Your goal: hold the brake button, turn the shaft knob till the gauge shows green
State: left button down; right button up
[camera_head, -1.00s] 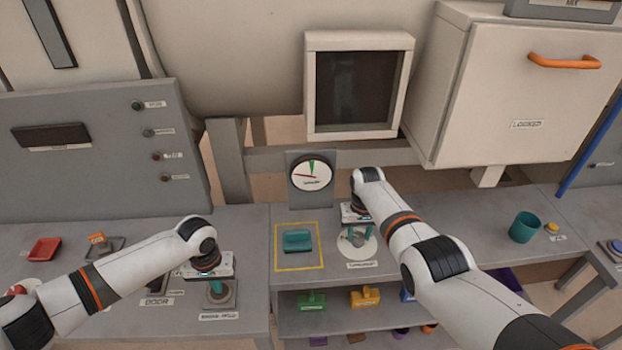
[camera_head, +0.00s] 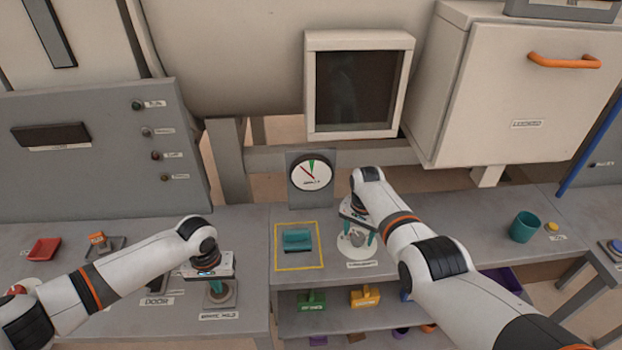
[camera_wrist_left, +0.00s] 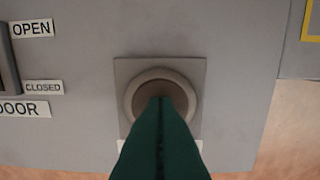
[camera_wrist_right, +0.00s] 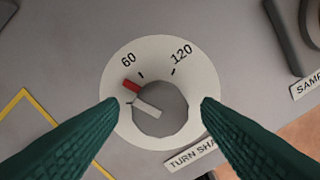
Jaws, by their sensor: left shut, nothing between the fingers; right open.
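My left gripper (camera_head: 215,288) is shut and empty, with its fingertips on or just over the brake button (camera_wrist_left: 158,91), a dark round button in a pale collar on a grey plate. The tips cover part of the button, and whether it is pressed in cannot be told. My right gripper (camera_wrist_right: 160,105) is open, with one finger on each side of the grey shaft knob (camera_wrist_right: 160,112), apart from it.
A teal block (camera_head: 298,240) lies in a yellow square left of the dial. A teal cup (camera_head: 524,227) stands at the right. A red tray (camera_head: 43,249) is at the far left. Shelves with coloured blocks (camera_head: 365,297) are below the table.

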pick_arm(q)
jog(key=shift+f, duration=0.1)
pick_arm(e)
jog(key=n, duration=0.3)
jog(key=shift+n, duration=0.4)
jog(key=n, duration=0.3)
jog(key=c, duration=0.9)
jog(key=m, duration=0.6)
jog(key=shift+m, duration=0.3)
jog(key=o, duration=0.9)
